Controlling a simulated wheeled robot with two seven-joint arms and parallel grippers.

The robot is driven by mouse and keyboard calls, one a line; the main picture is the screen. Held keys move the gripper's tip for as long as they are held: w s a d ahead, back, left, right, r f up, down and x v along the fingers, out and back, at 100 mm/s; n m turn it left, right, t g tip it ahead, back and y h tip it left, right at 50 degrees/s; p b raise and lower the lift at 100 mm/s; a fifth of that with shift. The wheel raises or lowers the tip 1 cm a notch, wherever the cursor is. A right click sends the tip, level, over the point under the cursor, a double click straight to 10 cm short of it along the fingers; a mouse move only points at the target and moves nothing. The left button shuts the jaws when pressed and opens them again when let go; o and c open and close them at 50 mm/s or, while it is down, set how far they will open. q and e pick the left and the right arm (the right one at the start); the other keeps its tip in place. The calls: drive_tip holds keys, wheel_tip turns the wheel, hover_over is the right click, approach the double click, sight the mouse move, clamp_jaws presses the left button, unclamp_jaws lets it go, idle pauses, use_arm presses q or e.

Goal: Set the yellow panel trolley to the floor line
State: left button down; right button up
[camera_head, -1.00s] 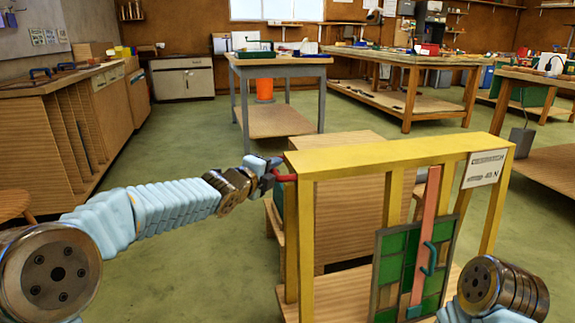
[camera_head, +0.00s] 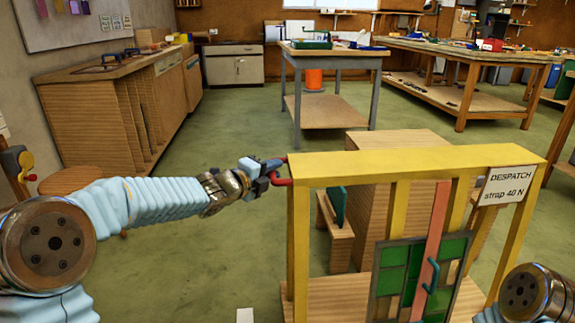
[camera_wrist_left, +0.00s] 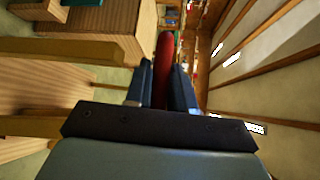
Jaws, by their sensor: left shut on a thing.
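The yellow panel trolley (camera_head: 420,162) stands close in front of me in the head view, right of centre. It has a wooden base and a white label reading "DESPATCH strap 40 N" (camera_head: 506,185). A green leaded panel (camera_head: 392,268) stands upright in it behind a salmon strap (camera_head: 432,225) with a teal handle. My left gripper (camera_head: 272,169) is shut on the red handle (camera_head: 279,182) at the trolley's left end. The left wrist view shows the red handle (camera_wrist_left: 165,50) between the fingers. A white mark (camera_head: 245,315), perhaps part of the floor line, shows at the bottom edge. My right gripper is out of view.
A wooden box-like stand (camera_head: 398,140) and a low bench (camera_head: 338,235) stand just behind the trolley. A grey-legged table (camera_head: 335,62) is farther back. A wooden cabinet (camera_head: 95,115) and round stool (camera_head: 75,180) are at left. Green floor is open between them.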

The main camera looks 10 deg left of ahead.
use_arm(q)
drive_tip(key=s+a+p, duration=0.3)
drive_tip(key=a, duration=0.7)
drive_tip(key=shift+s+f, duration=0.15)
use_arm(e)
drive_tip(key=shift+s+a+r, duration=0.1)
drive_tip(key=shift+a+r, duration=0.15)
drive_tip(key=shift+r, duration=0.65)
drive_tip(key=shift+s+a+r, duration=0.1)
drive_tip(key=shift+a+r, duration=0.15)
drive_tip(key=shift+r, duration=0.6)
use_arm(q)
drive_tip(key=c, duration=1.1)
unclamp_jaws()
drive_tip(key=v, duration=1.3)
drive_tip(key=shift+s+a+b, duration=0.2)
drive_tip(key=shift+s+b, duration=0.1)
drive_tip(key=shift+b, duration=0.1)
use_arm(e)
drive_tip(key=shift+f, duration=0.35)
